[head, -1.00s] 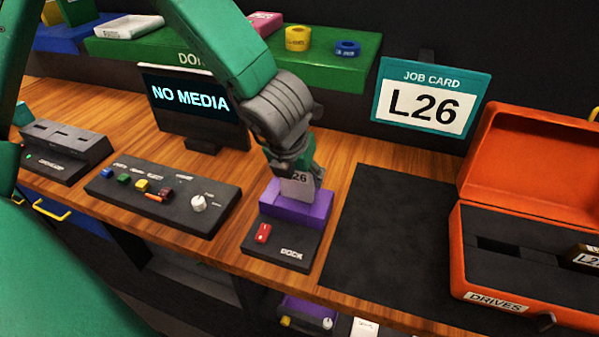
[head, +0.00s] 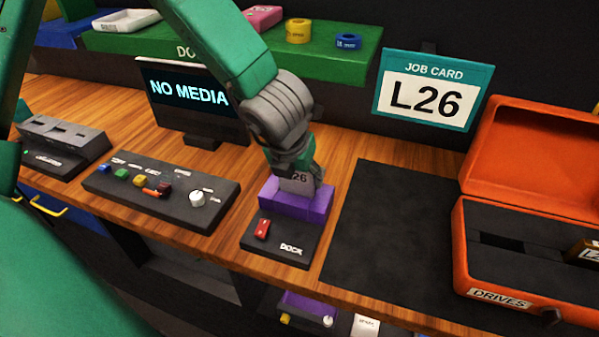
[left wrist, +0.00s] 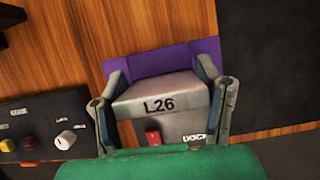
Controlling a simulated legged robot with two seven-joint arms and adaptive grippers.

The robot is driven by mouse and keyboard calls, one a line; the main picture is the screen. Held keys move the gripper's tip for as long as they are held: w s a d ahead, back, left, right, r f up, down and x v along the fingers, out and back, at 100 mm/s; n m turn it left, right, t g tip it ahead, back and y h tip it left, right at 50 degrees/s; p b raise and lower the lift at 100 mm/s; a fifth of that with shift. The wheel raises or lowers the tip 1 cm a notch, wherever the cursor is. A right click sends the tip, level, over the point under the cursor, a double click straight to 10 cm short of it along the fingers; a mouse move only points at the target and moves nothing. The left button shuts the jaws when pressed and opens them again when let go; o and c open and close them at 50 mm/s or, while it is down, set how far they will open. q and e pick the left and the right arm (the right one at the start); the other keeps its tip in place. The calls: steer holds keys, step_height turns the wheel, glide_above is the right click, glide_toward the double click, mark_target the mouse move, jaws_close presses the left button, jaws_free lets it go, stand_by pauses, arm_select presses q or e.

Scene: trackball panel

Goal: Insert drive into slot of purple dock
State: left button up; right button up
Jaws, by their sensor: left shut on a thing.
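The drive (head: 298,183) is a grey block whose label ends in 26; in the left wrist view the drive (left wrist: 160,97) reads L26. My left gripper (head: 296,170) is shut on it, with one finger on each side. The drive is upright over the purple dock (head: 296,204), its lower edge at the purple block's top. I cannot tell whether it is in the slot, as the drive and fingers hide the slot. The dock's purple part (left wrist: 118,66) also shows behind the drive in the left wrist view. My right gripper is not in view.
A control panel (head: 150,207) and a monitor (head: 188,95) reading NO MEDIA stand left of the dock. A black mat (head: 385,240) lies clear to the right. Beyond it is an open orange drives case (head: 470,290). A job card (head: 430,92) reads L26.

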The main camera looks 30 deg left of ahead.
arm_select(q)
steer(key=shift+f+b, duration=0.65)
steer(key=shift+f, duration=0.1)
steer(key=o, duration=1.2)
step_height(320, 180, up, 11)
steer(key=p, duration=1)
stand_by(0.3)
